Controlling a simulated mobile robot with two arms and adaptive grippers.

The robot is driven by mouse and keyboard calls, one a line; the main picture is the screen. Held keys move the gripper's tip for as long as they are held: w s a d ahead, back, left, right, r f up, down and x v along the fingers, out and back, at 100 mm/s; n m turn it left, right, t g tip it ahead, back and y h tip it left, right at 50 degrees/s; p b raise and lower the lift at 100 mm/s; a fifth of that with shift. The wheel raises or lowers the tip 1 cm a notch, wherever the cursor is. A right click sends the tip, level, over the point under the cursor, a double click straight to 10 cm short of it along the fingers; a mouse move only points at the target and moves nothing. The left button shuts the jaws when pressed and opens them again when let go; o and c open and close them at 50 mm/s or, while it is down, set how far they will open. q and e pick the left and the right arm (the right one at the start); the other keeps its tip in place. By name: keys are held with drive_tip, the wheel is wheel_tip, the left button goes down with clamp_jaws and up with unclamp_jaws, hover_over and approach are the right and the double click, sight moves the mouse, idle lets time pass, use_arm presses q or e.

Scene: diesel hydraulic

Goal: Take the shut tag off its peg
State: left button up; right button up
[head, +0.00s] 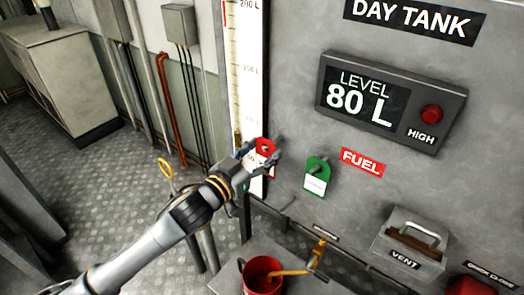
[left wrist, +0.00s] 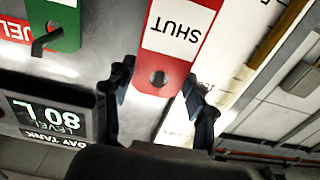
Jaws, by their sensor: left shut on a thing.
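The red shut tag (left wrist: 178,50) has a white label reading SHUT and a round hole near one end. In the left wrist view no peg shows through the hole. My left gripper (left wrist: 159,80) is shut on the tag, one dark finger along each side edge near the holed end. In the head view the tag (head: 265,147) is at the left edge of the tank panel, partly hidden by my left gripper (head: 258,160). Whether a peg is close behind it cannot be told. My right gripper is not in view.
A green tag (head: 317,174) hangs on a dark peg to the right, beside the red FUEL label (head: 362,162). The level display (head: 390,103) is above. A white sight gauge (head: 247,80) runs behind the tag. A red cup (head: 262,276) and a brass valve (head: 318,252) are below.

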use_arm(q)
drive_tip(key=shift+s+a+r, duration=0.1)
drive_tip(key=shift+r, duration=0.05)
drive_tip(key=shift+p+v, duration=0.35)
drive_tip(key=shift+v, duration=0.5)
drive_tip(key=shift+s+a, duration=0.1)
drive_tip(key=shift+s, duration=0.05)
drive_tip(key=shift+s+a+r+p, duration=0.1)
drive_tip(key=shift+s+a+p, duration=0.25)
drive_tip(key=shift+s, duration=0.2)
drive_tip(key=shift+s+a, duration=0.1)
drive_tip(key=shift+s+a, duration=0.1)
drive_tip(key=shift+s, duration=0.05)
drive_tip(key=p+v, duration=0.1)
drive_tip(key=v, duration=0.3)
drive_tip(key=shift+s+a, duration=0.25)
drive_tip(key=shift+s, duration=0.1)
